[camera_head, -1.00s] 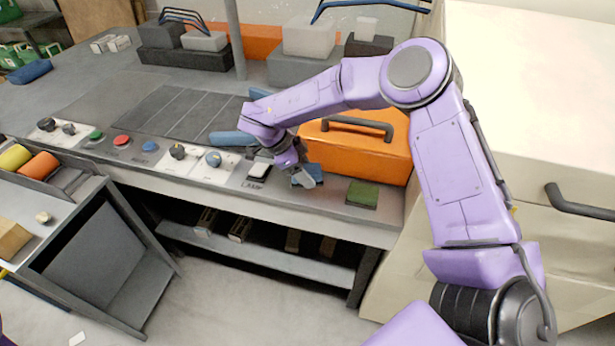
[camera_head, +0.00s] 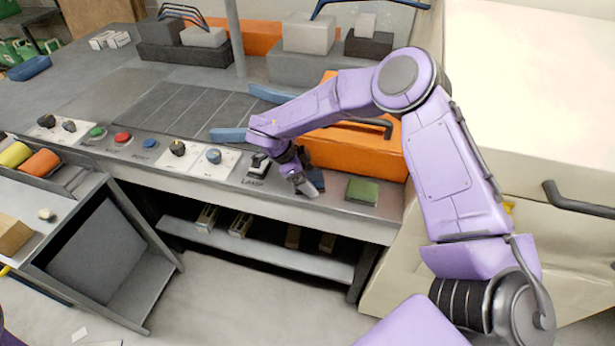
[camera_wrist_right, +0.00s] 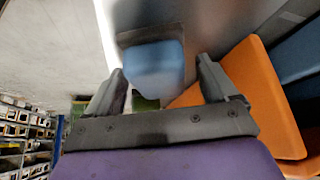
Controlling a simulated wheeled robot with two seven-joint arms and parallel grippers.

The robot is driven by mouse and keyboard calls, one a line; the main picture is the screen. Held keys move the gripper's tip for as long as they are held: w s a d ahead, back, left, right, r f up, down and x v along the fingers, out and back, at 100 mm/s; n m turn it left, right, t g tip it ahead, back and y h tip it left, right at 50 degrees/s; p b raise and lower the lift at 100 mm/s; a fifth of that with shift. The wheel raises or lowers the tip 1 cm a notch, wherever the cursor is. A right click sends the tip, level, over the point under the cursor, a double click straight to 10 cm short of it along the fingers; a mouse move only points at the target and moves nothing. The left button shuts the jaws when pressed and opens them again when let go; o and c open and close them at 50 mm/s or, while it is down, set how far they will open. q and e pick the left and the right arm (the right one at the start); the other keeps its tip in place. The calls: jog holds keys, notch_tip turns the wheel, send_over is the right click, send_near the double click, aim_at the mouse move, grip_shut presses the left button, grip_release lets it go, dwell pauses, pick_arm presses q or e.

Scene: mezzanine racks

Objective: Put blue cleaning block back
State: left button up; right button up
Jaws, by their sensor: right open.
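The blue cleaning block (camera_head: 317,178) lies on the workbench ledge, left of a green block (camera_head: 362,191). My right gripper (camera_head: 304,184) is over it and partly hides it in the head view. In the right wrist view the blue block (camera_wrist_right: 152,66) shows on a dark grey pad, ahead of and between the two spread fingers of my right gripper (camera_wrist_right: 160,85). The right gripper is open, and no contact with the block can be made out. My left gripper is not in view.
An orange case (camera_head: 360,148) with a dark handle stands right behind the block. A control panel with knobs and buttons (camera_head: 150,143) runs along the ledge to the left. A cream cabinet (camera_head: 530,130) stands at the right. A lower shelf (camera_head: 255,250) holds small boxes.

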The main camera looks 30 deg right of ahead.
jog(key=shift+w+a+r, duration=0.15)
jog(key=shift+a+r, duration=0.05)
jog(key=shift+r, duration=0.2)
jog(key=b+v, duration=0.2)
jog(key=v, duration=0.9)
jog(key=shift+r, duration=0.15)
jog(key=shift+r, duration=0.1)
